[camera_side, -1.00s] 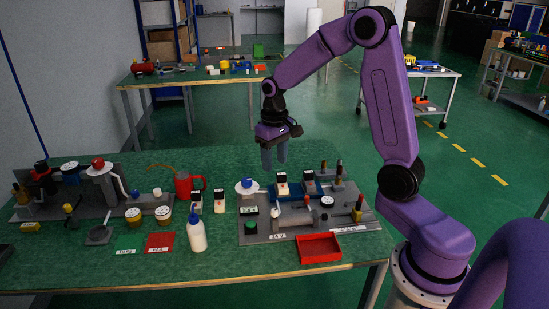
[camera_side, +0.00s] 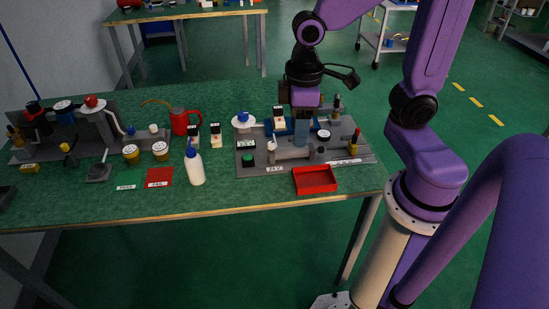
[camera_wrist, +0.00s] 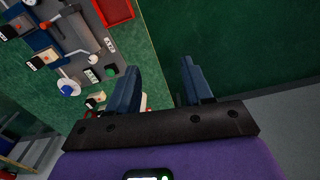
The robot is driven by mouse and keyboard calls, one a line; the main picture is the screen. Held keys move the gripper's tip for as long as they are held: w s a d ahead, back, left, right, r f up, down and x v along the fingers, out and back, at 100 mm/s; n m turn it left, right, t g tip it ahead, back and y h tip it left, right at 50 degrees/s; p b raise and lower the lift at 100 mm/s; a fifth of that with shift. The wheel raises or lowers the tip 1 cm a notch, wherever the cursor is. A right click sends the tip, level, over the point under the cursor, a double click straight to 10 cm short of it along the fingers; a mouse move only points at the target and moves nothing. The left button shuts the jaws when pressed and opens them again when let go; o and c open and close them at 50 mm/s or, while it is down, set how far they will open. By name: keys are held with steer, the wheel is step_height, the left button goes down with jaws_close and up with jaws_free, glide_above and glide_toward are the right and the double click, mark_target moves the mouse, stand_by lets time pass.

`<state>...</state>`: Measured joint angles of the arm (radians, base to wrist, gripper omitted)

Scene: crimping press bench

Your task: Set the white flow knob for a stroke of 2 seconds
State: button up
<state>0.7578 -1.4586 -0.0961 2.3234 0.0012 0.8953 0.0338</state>
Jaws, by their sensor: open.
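The grey press plate (camera_side: 245,168) lies at the right of the green bench. A small white knob (camera_side: 271,147) stands near its front left, and a round white-faced part (camera_side: 324,135) sits further right; I cannot tell for sure which is the flow knob. My gripper (camera_side: 300,139) is open, fingers pointing down over the middle of the plate, hiding part of it. Nothing shows between the fingers. In the wrist view my gripper (camera_wrist: 160,68) has its fingers apart, with the plate at upper left and a small white round part (camera_wrist: 91,83) near its edge.
A red tray (camera_side: 315,181) sits at the plate's front right. A white bottle (camera_side: 195,168), a red jug (camera_side: 184,122) and a blue-topped white part (camera_side: 243,120) stand left of my gripper. The bench front centre is clear.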

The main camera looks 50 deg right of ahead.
steer(key=s+n, duration=0.5)
steer(key=s, duration=0.6)
steer(key=shift+d, duration=0.2)
steer(key=shift+c, duration=0.3)
jaws_close()
stand_by(0.8)
